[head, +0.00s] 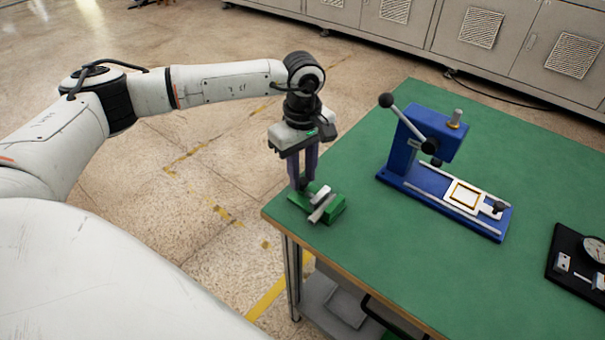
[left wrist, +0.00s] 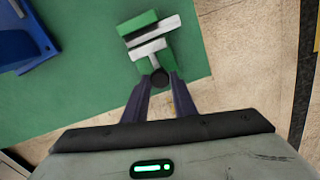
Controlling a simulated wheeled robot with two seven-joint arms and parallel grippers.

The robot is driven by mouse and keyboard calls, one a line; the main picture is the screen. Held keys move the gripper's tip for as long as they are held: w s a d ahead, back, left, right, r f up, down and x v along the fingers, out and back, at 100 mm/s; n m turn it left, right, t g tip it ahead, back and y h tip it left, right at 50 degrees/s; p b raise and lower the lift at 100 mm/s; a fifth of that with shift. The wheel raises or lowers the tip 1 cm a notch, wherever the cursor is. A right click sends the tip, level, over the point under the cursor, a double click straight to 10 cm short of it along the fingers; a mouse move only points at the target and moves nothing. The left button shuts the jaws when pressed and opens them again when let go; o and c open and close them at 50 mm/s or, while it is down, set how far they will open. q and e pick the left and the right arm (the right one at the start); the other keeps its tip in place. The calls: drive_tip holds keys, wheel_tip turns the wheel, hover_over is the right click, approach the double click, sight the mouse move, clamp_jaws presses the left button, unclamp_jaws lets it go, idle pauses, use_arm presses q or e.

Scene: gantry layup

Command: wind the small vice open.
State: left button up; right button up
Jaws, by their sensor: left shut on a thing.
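The small vice (head: 328,207) is green with pale metal jaws and sits at the near left corner of the green-topped table (head: 400,280). It also shows in the left wrist view (left wrist: 140,25), where a dark gap lies between its two pale jaws. My left gripper (head: 303,186) points down at the vice's back-left end. Its fingers are shut on the vice's dark round knob (left wrist: 160,77), which sits between the fingertips in the left wrist view. The fingers partly hide the knob in the head view. My right gripper is in neither view.
A blue lever press (head: 432,135) stands on the table right of the vice, its lever reaching up and left. A black tray with a dial gauge (head: 593,250) lies at the right edge. Bare green tabletop lies between them. Grey cabinets (head: 480,40) line the back.

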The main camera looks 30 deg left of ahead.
use_arm(q)
drive_tip(key=n+b, duration=0.1)
drive_tip(key=n, duration=0.5)
drive_tip(key=n+b, duration=0.1)
drive_tip(key=n, duration=0.2)
drive_tip(key=shift+n, duration=2)
drive_tip(key=shift+w, duration=0.1)
drive_tip(key=o, duration=1)
drive_tip(key=shift+o, duration=0.2)
